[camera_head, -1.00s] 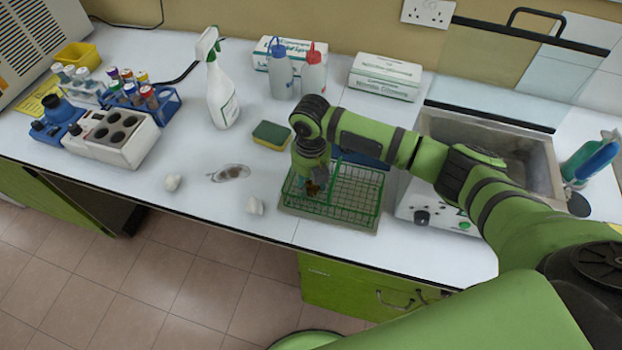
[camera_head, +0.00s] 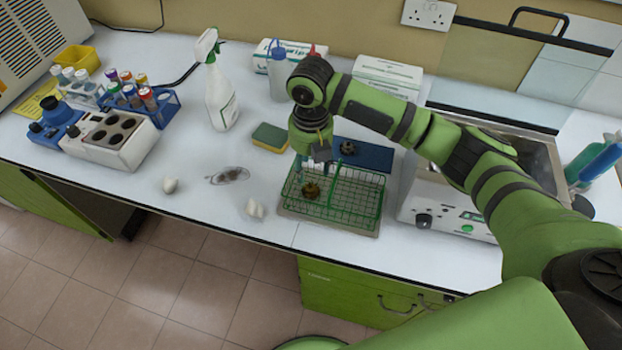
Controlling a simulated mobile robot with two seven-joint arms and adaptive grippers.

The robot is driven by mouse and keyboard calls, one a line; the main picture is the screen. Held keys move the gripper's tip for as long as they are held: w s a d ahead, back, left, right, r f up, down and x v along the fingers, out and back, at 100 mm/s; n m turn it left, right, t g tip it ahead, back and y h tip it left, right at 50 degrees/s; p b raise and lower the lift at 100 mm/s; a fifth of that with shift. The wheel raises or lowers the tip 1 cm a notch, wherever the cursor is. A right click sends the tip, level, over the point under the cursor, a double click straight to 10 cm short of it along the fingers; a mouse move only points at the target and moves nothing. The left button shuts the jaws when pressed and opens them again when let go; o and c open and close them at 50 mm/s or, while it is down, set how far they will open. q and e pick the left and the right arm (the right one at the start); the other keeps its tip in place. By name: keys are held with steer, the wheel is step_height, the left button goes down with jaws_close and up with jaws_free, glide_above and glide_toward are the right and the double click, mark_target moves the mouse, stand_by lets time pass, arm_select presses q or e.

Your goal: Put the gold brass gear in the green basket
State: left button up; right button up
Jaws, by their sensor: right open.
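The gold brass gear (camera_head: 311,190) lies inside the green wire basket (camera_head: 356,206), in its left part. My right gripper (camera_head: 312,168) is above the left part of the basket, over the gear and apart from it. It is open and empty, pointing down. My left gripper is not in view.
A dark gear-like part (camera_head: 347,147) sits on a blue mat (camera_head: 372,156) behind the basket. A metal bath (camera_head: 450,205) stands close on the right.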

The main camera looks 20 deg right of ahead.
steer(key=shift+r, duration=2.25)
